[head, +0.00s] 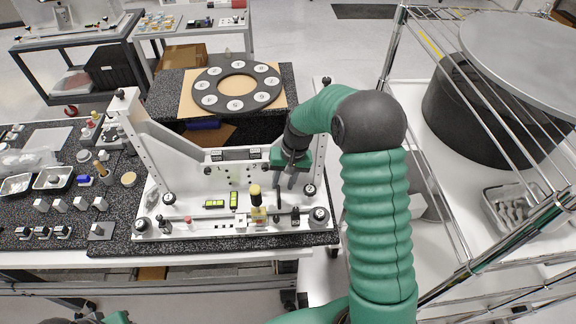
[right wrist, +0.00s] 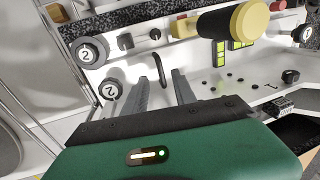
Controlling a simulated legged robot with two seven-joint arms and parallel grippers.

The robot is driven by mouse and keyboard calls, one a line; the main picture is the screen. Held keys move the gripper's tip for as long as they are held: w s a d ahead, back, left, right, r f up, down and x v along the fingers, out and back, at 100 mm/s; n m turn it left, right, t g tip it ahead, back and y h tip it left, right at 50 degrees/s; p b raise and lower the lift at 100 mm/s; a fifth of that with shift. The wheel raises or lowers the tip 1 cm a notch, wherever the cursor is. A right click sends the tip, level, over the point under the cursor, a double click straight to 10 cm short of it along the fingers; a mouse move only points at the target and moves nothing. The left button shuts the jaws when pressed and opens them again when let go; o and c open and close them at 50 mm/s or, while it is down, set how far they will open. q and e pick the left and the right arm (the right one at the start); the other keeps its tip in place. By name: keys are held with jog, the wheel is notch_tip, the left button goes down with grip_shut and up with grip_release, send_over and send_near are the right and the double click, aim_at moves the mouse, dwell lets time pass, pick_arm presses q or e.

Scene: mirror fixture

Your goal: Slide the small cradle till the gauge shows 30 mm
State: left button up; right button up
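The white mirror fixture (head: 180,232) stands on the dark speckled bench. On its base are two green displays (head: 214,204), also in the right wrist view (right wrist: 238,45); their figures are too small to read. My right gripper (head: 285,182) is above the rail, right of the yellow knob. In the right wrist view its fingers (right wrist: 160,78) are apart, with a curved black handle (right wrist: 158,62) showing between and beyond the tips; contact is unclear. My left gripper is out of view.
Numbered black knobs (head: 319,216) stand at the fixture's right end. A black ring with numbered discs (head: 238,105) lies behind it. Small parts and trays (head: 52,178) crowd the bench's left. A wire rack (head: 480,115) is at the right.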

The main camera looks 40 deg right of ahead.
notch_tip(320, 180, up, 11)
jog(key=s+d+b, duration=0.1)
jog(key=d, duration=0.1)
jog(key=shift+r, duration=0.15)
jog(key=s+a+f+n+t+h+b, duration=0.1)
jog(key=s+a+f+n+b, duration=0.5)
jog(key=s+a+f, duration=0.8)
notch_tip(320, 180, down, 2)
jog(key=shift+a+f+h+b, duration=0.1)
jog(key=shift+a+h+b, duration=0.1)
jog(key=shift+h+b, duration=0.3)
jog(key=shift+a, duration=0.3)
jog(key=shift+d, duration=0.2)
